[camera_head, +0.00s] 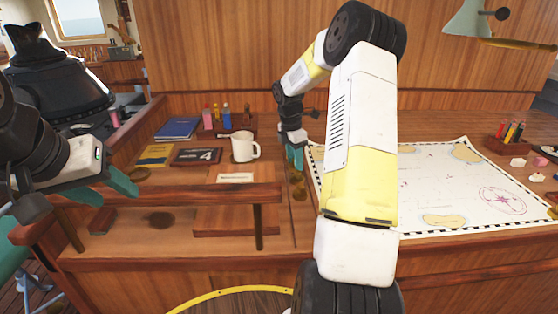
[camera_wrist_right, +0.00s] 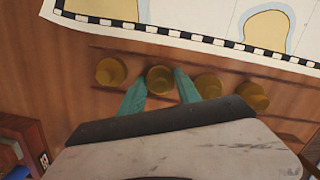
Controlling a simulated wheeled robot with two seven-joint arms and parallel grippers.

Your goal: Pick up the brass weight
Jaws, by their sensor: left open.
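Several brass weights stand in a row on the wooden desk, just off the chart's edge. In the right wrist view one brass weight (camera_wrist_right: 160,79) lies between the teal fingertips of my right gripper (camera_wrist_right: 161,74). The fingers flank it closely; whether they press on it I cannot tell. It is in line with its neighbours, one weight (camera_wrist_right: 110,71) to the left and others (camera_wrist_right: 208,87) to the right. My left gripper (camera_head: 108,192) is open and empty at the left.
A chart (camera_head: 440,185) covers the desk on the right. A white mug (camera_head: 244,147), a blue book (camera_head: 177,128), small bottles (camera_head: 208,118) and a dark number plaque (camera_head: 196,156) stand on the left. A pencil holder (camera_head: 507,146) is at the far right.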

